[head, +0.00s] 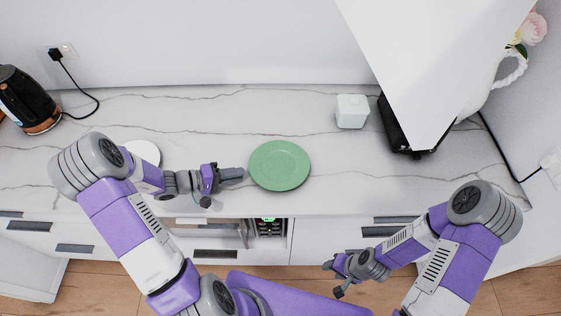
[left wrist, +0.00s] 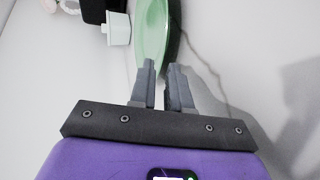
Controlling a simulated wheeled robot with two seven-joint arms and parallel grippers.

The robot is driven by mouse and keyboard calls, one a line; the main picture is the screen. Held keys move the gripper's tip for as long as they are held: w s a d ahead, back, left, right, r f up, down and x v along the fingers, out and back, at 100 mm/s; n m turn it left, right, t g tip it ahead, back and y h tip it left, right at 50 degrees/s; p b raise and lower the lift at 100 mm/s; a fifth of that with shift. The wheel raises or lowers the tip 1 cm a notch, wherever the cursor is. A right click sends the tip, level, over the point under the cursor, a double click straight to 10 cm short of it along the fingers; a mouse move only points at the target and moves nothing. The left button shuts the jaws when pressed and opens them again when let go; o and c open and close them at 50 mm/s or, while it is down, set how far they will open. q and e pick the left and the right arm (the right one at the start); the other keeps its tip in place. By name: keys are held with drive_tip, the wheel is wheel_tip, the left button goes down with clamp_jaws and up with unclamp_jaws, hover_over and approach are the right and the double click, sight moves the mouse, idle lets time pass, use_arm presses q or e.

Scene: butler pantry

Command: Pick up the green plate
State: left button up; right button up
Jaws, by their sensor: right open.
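The green plate (head: 280,165) lies flat on the marble counter, near the middle of the head view. My left gripper (head: 240,174) is just left of its rim, low over the counter, with its fingers pointing at the plate. In the left wrist view the fingers (left wrist: 164,68) stand apart with a gap between them, and the green plate (left wrist: 152,30) is just beyond their tips. Whether the fingertips touch the rim I cannot tell. My right gripper (head: 332,279) is open and empty, in front of the counter and away from the plate.
A white plate (head: 145,151) lies left, partly hidden by my left arm. A black kettle (head: 27,99) stands at the far left. A pale box (head: 351,111) and a black appliance (head: 404,138) stand right of the green plate. The counter behind the green plate is clear.

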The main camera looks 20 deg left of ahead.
sight(251, 177)
use_arm(q)
drive_tip(key=x, duration=0.5)
drive_tip(key=shift+d, duration=0.1)
drive_tip(key=shift+w+f, duration=0.1)
drive_tip(key=shift+c, duration=0.5)
clamp_jaws()
